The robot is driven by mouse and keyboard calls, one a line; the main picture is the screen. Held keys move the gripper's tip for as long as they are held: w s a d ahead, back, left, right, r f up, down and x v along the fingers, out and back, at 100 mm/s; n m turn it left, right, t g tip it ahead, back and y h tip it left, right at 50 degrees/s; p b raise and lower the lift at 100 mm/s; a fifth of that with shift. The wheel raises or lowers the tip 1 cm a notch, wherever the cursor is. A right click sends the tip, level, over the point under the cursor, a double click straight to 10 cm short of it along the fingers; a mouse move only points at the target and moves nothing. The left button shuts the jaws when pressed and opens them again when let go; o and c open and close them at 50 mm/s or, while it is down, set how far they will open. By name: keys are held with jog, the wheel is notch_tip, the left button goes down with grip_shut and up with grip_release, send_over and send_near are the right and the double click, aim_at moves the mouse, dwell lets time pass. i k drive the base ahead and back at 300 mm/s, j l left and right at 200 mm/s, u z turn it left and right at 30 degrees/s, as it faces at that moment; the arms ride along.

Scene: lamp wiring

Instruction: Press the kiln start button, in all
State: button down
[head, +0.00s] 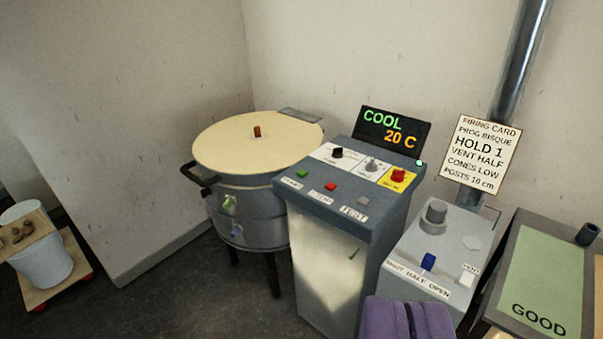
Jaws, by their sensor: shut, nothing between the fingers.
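The kiln (258,180) is a round grey drum with a cream lid, at centre left. The grey control cabinet (335,225) stands right of it. On its sloped front edge are a green button (302,174), a red button (331,186) and a grey button (363,200). Each has a small white label, too small to read surely, so I cannot tell for certain which is start. The display (392,131) reads COOL, 20 C. My gripper (408,319) shows as two purple fingers side by side at the bottom edge. It is shut and empty, below and right of the buttons.
Behind the buttons are a black knob (337,152), a grey knob (372,164) and a red knob (398,175). Right are the vent box (440,245), a firing card (481,152) and a green GOOD panel (555,265). A white bucket (45,262) stands left; floor is free between.

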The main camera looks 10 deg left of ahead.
aim_at(303, 173)
jog(key=i+j, duration=0.2)
jog(key=i, duration=0.55)
jog(key=i+j+u, duration=0.15)
jog(key=i, duration=0.65)
jog(key=i+j, duration=0.15)
jog(key=i, duration=0.6)
